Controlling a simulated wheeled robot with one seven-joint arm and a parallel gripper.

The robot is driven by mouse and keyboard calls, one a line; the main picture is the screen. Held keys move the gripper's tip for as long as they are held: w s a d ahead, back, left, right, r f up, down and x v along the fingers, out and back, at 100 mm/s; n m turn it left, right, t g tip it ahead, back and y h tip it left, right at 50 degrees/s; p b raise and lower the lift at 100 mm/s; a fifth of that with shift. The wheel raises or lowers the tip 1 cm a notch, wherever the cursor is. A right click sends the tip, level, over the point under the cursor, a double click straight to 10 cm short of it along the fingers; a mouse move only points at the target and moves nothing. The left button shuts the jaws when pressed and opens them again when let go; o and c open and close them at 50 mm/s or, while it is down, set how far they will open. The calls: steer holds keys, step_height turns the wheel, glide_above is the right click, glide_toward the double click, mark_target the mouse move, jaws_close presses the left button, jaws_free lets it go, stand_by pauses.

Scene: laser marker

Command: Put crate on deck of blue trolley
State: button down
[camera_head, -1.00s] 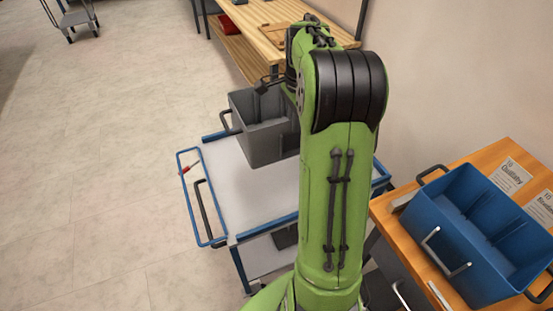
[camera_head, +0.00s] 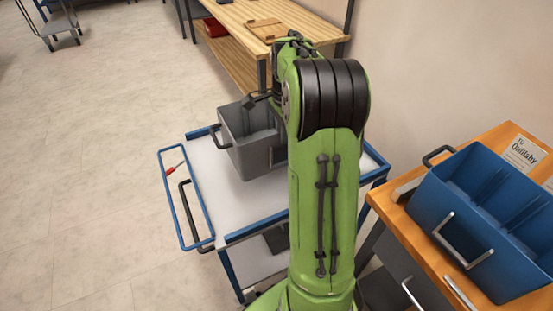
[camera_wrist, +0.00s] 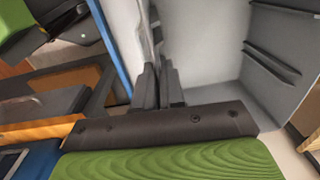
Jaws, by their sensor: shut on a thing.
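A grey crate (camera_head: 238,152) with dark handles is over the white deck of the blue trolley (camera_head: 203,165), towards its back. It looks upright. I cannot tell whether its base touches the deck. My arm covers its right part. In the wrist view, my gripper (camera_wrist: 157,84) is shut on the wall of the grey crate (camera_wrist: 207,40), whose pale inside fills the upper right.
A blue crate (camera_head: 485,220) with compartments stands on an orange-topped table (camera_head: 393,205) at the right. A wooden bench (camera_head: 240,20) stands behind the trolley. Another cart (camera_head: 58,25) is at the far left. The floor on the left is clear.

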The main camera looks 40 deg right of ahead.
mark_target(284, 153)
step_height(284, 153, down, 8)
steer(key=b, duration=0.2)
steer(key=shift+r+b, duration=0.25)
steer(key=shift+b, duration=0.1)
steer(key=shift+r, duration=0.15)
steer(key=c, duration=1.2)
jaws_free()
steer(key=shift+c, duration=0.2)
step_height(284, 153, up, 12)
steer(key=p, duration=0.5)
steer(key=s+a+r+n+t, duration=0.1)
steer(key=a+r+n, duration=0.1)
steer(key=a+n, duration=0.15)
steer(key=s+a+r+n, duration=0.2)
steer(key=a+r, duration=0.1)
steer(key=a, duration=0.2)
steer(key=s+a+f+n+t, duration=0.1)
steer(key=s+a+n+t, duration=0.3)
steer(key=s+a+n, duration=1.1)
steer(key=shift+s+a+f, duration=0.2)
steer(key=shift+a+f, duration=0.1)
steer(key=shift+a, duration=0.15)
